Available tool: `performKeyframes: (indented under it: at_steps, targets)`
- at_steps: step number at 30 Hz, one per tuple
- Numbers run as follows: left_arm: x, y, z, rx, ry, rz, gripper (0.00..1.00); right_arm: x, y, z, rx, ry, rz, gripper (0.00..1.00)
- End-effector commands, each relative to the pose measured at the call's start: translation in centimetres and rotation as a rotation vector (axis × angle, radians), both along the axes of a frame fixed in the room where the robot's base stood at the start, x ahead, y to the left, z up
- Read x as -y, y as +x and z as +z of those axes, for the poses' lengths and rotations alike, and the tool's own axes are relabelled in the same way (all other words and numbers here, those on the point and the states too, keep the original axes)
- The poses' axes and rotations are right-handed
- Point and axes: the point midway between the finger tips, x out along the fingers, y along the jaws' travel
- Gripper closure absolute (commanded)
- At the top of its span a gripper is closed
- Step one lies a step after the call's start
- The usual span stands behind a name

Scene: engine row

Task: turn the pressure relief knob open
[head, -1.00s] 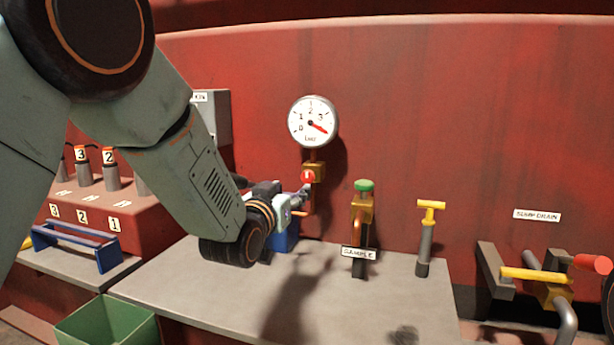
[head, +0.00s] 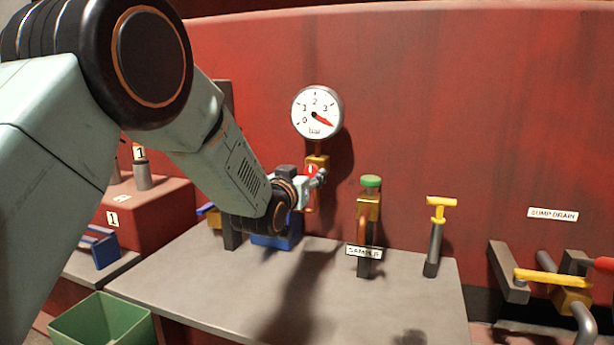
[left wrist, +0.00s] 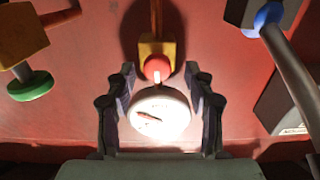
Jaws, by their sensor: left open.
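The red relief knob (head: 311,170), with a white mark, sits on a brass block (head: 318,161) under the round white pressure gauge (head: 317,112). The gauge's red needle points to the lower right, past 3. My left gripper (head: 320,180) is at the knob in the head view and partly covers it. In the left wrist view the knob (left wrist: 157,67) lies between the tips of the open left fingers (left wrist: 161,72). The gauge face (left wrist: 160,113) shows between the fingers there. I cannot tell whether a finger touches the knob. My right gripper is not in view.
A green-capped brass sample valve (head: 368,205) and a yellow T-handle (head: 440,203) stand to the right on the grey bench (head: 215,300). A blue object (head: 275,243) sits under my left wrist. A green bin (head: 100,325) is at the lower left.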

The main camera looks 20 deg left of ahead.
Motion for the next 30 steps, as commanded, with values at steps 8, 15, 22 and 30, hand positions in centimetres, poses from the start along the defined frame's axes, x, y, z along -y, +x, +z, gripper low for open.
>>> performKeyframes:
  at_steps: [8,15,22,30]
  targets:
    - [0.09,1.14,0.05,0.001,0.0,-0.001,0.46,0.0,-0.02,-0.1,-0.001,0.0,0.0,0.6]
    - [0.08,1.2,0.08,0.001,0.0,-0.001,0.51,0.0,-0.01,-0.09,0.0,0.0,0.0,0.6]
    - [0.08,1.18,0.08,0.001,0.001,-0.001,0.7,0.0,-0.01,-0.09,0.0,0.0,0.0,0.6]
    - [0.08,1.18,0.02,0.0,0.001,-0.001,0.93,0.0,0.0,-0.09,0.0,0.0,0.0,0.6]
